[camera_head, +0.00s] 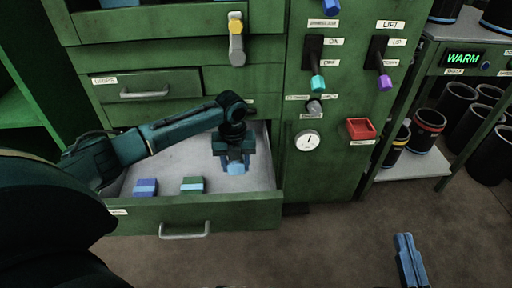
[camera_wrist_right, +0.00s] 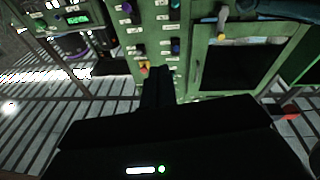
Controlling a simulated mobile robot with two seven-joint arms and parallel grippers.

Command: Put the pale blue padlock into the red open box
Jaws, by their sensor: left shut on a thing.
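The pale blue padlock (camera_head: 236,169) is between the fingers of my left gripper (camera_head: 235,165), inside the open drawer (camera_head: 230,213). The gripper points down and is shut on it; the fingers hide part of the padlock. I cannot tell whether the padlock touches the drawer floor. The small red open box (camera_head: 362,137) is fixed on the green cabinet front, to the right of the round gauge. My right gripper (camera_head: 405,239) is low at the right in the head view, above the floor, away from both. Its fingers (camera_wrist_right: 158,80) look closed together with nothing between them.
A shelf with black cylinders (camera_head: 428,126) stands at the right. Open floor lies in front.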

